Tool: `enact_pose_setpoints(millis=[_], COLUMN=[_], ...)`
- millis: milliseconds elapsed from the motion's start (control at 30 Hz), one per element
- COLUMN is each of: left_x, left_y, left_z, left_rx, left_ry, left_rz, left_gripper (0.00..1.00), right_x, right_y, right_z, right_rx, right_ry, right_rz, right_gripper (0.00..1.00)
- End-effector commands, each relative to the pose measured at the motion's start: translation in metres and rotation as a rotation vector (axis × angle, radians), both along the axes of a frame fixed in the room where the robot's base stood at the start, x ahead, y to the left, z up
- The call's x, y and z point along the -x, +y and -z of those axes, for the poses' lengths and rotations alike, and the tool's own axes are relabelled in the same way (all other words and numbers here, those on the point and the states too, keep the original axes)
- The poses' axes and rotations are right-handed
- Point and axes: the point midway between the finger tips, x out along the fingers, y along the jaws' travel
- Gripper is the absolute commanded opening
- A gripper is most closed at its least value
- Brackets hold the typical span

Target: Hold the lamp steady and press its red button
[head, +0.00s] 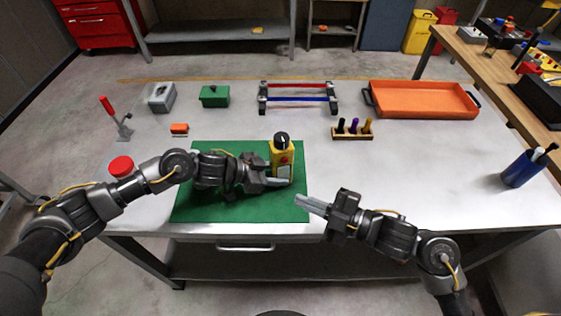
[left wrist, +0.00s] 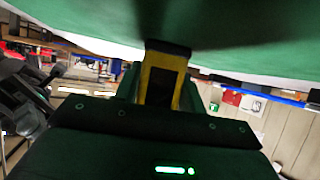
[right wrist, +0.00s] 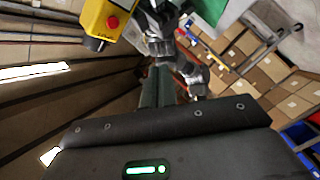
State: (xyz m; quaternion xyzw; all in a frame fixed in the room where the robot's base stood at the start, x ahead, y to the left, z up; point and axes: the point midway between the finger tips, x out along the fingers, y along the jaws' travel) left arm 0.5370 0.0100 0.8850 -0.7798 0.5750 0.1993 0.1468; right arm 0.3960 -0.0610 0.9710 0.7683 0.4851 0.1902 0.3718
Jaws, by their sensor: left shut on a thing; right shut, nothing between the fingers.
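The yellow lamp (head: 281,155) stands upright on the green mat (head: 215,205), with a black knob on top and a red button (head: 284,160) on its front face. In the right wrist view the lamp (right wrist: 97,20) and its red button (right wrist: 113,22) show at the upper left. My left gripper (head: 277,182) is shut on the lamp's lower part from the left; the lamp (left wrist: 160,80) fills the space between its fingers in the left wrist view. My right gripper (head: 299,202) is shut and empty, at the mat's right front, apart from the lamp.
Behind the mat stand a green box (head: 214,97), a grey box (head: 161,98), a red and blue bar rack (head: 298,98) and an orange tray (head: 424,100). A small wooden holder (head: 352,133) stands right of the lamp. The table's right front is clear up to a blue cup (head: 522,170).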

Motion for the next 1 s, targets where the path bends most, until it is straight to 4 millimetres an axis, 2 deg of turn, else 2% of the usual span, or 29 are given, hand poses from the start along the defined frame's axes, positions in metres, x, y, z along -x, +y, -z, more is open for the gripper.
enact_pose_setpoints(millis=[167,500,700,1000], left_x=[0.0,0.0,0.0,0.0], left_y=[0.0,0.0,0.0,0.0], left_z=[0.0,0.0,0.0,0.0], left_rx=[0.001,0.001,0.001,0.001], left_ry=[0.0,0.0,-0.001,-0.001], left_rz=[0.0,0.0,-0.001,-0.001], left_gripper=[0.2,0.2,0.2,0.2], right_x=[-0.011,-0.056,-0.075,-0.084], right_y=[0.003,0.018,0.023,0.026], right_z=[0.0,0.0,0.0,0.0], right_rx=[-0.001,-0.001,-0.001,-0.001], right_ry=[0.001,0.003,0.003,0.003], right_rz=[0.001,0.0,0.001,0.001], right_gripper=[0.0,0.0,0.0,0.0])
